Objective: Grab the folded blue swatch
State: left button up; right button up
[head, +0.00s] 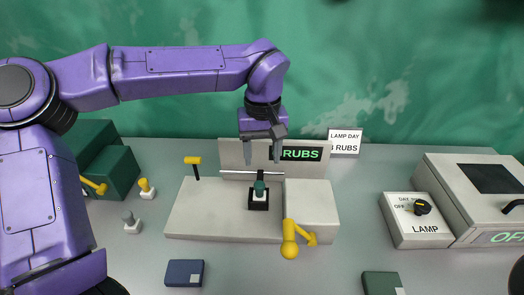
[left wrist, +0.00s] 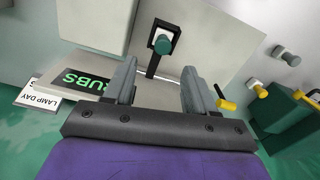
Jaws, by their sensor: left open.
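The folded blue swatch (head: 184,273) lies flat on the grey table near the front edge of the head view, left of centre, with a small pale mark at its lower right corner. It does not show in the left wrist view. My left gripper (head: 263,158) is open and empty, pointing down over the back of the rub machine, behind and to the right of the swatch and well apart from it. Its two fingers also show in the left wrist view (left wrist: 159,92), with a teal-tipped peg (left wrist: 163,43) beyond them. My right gripper is not in view.
The pale rub machine (head: 215,212) with a RUBS display (head: 301,154) and a yellow crank (head: 290,240) fills the middle. A dark green folded swatch (head: 382,284) lies front right. A LAMP box (head: 418,232) stands right. Green blocks (head: 112,170) and small knobs stand left.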

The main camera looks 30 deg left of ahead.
aim_at(179, 273)
jog(key=k, duration=1.5)
